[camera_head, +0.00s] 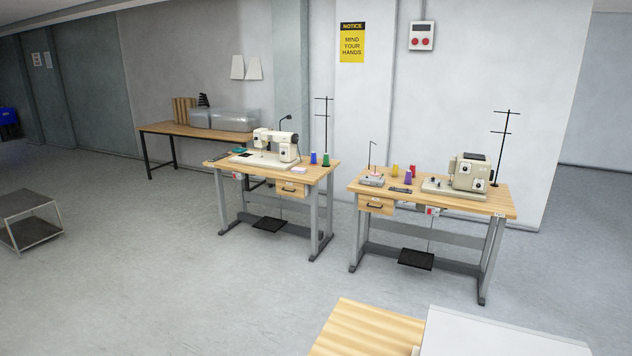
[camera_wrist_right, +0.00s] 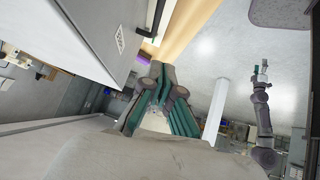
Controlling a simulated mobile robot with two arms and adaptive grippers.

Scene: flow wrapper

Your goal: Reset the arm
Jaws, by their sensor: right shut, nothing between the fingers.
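My right gripper (camera_wrist_right: 165,78) shows in the middle of the right wrist view. Its dark and teal fingers are shut with nothing between them. It is beside a wooden edge and a large grey-white box-shaped body. At the right of that view another arm stands up, which looks like my left one. Its small gripper (camera_wrist_right: 262,70) is at the top, too small to tell if open or shut. Neither gripper shows in the head view.
Two sewing tables (camera_head: 320,172) (camera_head: 505,203) stand ahead, bearing a white sewing machine (camera_head: 272,150) and a beige one (camera_head: 472,172). A wooden top (camera_head: 365,330) and white panel (camera_head: 490,335) are close at the bottom. Floor at left centre is clear; a low trolley (camera_head: 28,205) stands left.

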